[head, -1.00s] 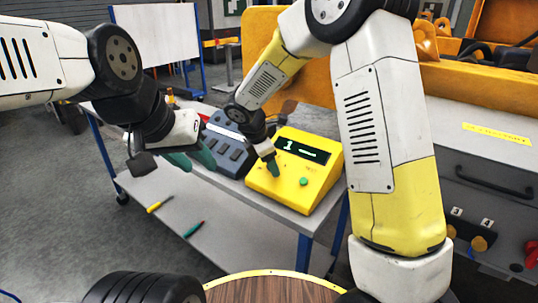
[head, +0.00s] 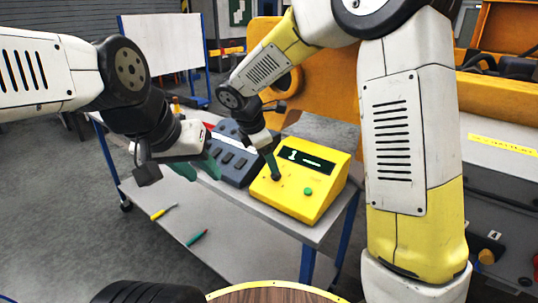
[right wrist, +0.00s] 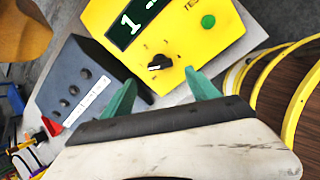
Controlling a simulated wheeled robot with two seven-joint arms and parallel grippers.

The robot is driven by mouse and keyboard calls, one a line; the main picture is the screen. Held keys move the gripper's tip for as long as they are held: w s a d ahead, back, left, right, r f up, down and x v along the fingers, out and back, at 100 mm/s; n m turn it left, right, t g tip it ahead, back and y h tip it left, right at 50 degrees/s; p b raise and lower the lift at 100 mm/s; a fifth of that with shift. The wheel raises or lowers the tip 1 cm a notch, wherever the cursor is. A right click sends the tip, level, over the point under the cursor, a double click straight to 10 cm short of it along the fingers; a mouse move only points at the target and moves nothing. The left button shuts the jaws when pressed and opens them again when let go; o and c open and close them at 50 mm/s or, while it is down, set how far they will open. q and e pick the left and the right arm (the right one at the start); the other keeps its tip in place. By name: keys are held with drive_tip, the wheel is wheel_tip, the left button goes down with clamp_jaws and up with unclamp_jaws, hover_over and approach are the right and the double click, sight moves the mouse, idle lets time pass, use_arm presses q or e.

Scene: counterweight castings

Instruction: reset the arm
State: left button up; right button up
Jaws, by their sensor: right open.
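My right gripper (head: 275,169) is over the front of the yellow test box (head: 322,195) in the head view. In the right wrist view its two green fingers (right wrist: 160,77) are spread with nothing between them. The box's black knob (right wrist: 160,62) lies just beyond the fingertips, about between them; contact is not clear. The box's display (right wrist: 133,18) shows a 1, and a green button (right wrist: 208,21) sits beside it. My left gripper (head: 208,166) hangs at the left, in front of the grey device in the picture; its finger gap is unclear.
The grey device (head: 232,160) stands left of the yellow box on a cart (head: 300,226) with blue legs. A yellow-handled tool (head: 163,212) and a green one (head: 197,237) lie on its lower shelf. A large orange casting (head: 330,82) stands behind.

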drive_tip(key=s+d+r+m+t+y, duration=0.1)
drive_tip(key=s+d+r+m+y, duration=0.1)
drive_tip(key=s+d+r+m, duration=0.3)
drive_tip(key=s+d+r+m+y, duration=0.3)
drive_tip(key=s+d+r+m, duration=0.2)
drive_tip(key=s+d+m, duration=0.7)
drive_tip(key=s+m, duration=0.5)
drive_tip(key=s, duration=0.1)
drive_tip(key=shift+s+t, duration=0.25)
drive_tip(key=shift+t, duration=0.15)
clamp_jaws()
idle(0.3)
idle(1.4)
